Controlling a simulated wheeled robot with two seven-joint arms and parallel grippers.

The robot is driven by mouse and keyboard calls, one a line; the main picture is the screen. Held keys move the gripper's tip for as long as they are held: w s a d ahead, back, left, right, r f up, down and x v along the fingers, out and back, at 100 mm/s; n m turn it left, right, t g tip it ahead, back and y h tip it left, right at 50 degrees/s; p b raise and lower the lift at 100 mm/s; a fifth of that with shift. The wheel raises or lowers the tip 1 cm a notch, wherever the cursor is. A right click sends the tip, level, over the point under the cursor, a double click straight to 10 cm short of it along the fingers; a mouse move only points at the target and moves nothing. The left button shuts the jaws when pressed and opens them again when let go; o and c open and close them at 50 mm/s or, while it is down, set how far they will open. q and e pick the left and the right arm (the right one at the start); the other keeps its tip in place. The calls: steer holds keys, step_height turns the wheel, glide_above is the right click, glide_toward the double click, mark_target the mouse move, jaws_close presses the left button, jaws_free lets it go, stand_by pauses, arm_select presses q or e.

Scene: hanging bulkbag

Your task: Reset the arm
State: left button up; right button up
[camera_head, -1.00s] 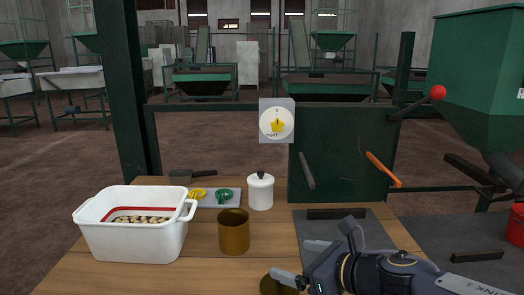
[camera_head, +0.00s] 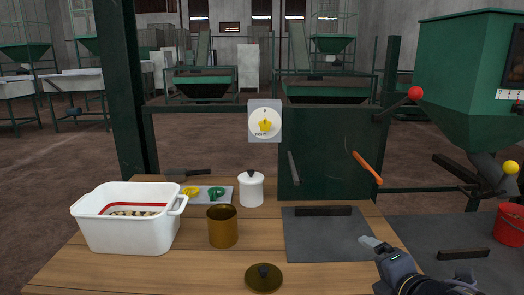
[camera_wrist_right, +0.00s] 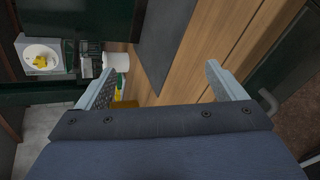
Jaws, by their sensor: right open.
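My right gripper (camera_head: 374,246) is at the lower right of the head view, over the right front edge of the wooden table. In the right wrist view its two fingers (camera_wrist_right: 165,90) are spread wide with nothing between them. Part of the right arm is cut off by the bottom edge of the head view. My left gripper and arm do not show.
On the table (camera_head: 180,270) stand a white bin (camera_head: 125,235), a brown pot (camera_head: 222,228), its lid (camera_head: 263,278), a white canister (camera_head: 251,190) and a grey mat (camera_head: 325,240). A green panel (camera_head: 325,155) and green hopper (camera_head: 465,90) rise behind.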

steer(key=s+d+f+m+g+h, duration=0.1)
steer(key=s+d+f+m+g, duration=0.15)
steer(key=s+m, duration=0.35)
steer(key=s+d+f+m+g+h, duration=0.15)
steer(key=s+f+m, duration=0.25)
steer(key=m, duration=0.5)
steer(key=s+a+f+m+g+y, duration=0.3)
steer(key=s+a+f+m+y, duration=0.15)
steer(key=s+m, duration=0.45)
step_height(320, 180, up, 20)
steer(key=a+p, duration=0.1)
steer(key=p, duration=1.9)
steer(key=shift+s+a+r+m+g, duration=0.25)
steer(key=shift+s+m+g, duration=0.05)
steer(key=shift+s, duration=0.15)
